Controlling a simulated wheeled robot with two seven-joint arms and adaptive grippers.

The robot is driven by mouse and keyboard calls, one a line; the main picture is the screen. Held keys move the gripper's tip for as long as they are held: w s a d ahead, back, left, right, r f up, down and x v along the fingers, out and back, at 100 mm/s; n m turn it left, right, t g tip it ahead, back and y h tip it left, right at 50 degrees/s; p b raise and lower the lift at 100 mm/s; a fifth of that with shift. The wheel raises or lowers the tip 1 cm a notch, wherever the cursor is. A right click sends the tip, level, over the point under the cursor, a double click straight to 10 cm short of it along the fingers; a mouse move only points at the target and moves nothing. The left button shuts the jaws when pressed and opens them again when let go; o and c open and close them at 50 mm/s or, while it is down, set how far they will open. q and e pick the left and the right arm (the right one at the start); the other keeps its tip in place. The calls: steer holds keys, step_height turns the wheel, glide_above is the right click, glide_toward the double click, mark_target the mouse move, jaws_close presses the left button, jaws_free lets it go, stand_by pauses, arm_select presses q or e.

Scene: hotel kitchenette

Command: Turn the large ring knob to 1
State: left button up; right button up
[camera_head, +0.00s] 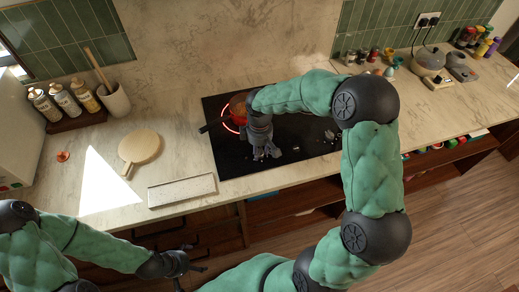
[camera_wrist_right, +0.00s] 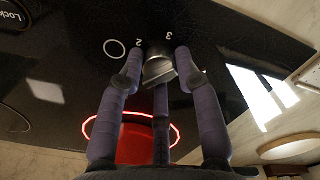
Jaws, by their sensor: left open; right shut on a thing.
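A metallic knob (camera_wrist_right: 158,70) stands on the black cooktop (camera_head: 226,160). In the right wrist view my right gripper (camera_wrist_right: 157,72) has its fingers closed around the knob's sides. The printed marks 2 (camera_wrist_right: 138,43) and 3 (camera_wrist_right: 168,36) show beside the knob. Its pointer is hard to read, and the other marks are hidden or too small. In the head view my right gripper (camera_head: 265,151) reaches down at the cooktop's front and hides the knob. My left gripper (camera_head: 190,266) is open and empty, low in front of the counter.
A red-orange pot (camera_head: 238,108) sits at a glowing red ring (camera_head: 228,125) on the cooktop, close behind my right gripper. A round wooden board (camera_head: 139,147) and a pale tray (camera_head: 181,190) lie to the left. Bottles, a utensil jar (camera_head: 115,101) and a kettle (camera_head: 428,61) stand further back.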

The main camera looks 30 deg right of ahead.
mark_target(260, 150)
steer(key=shift+m, duration=2)
steer(key=o, duration=1.2)
steer(key=shift+c, duration=0.2)
steer(key=shift+r, duration=0.1)
step_height(260, 150, up, 12)
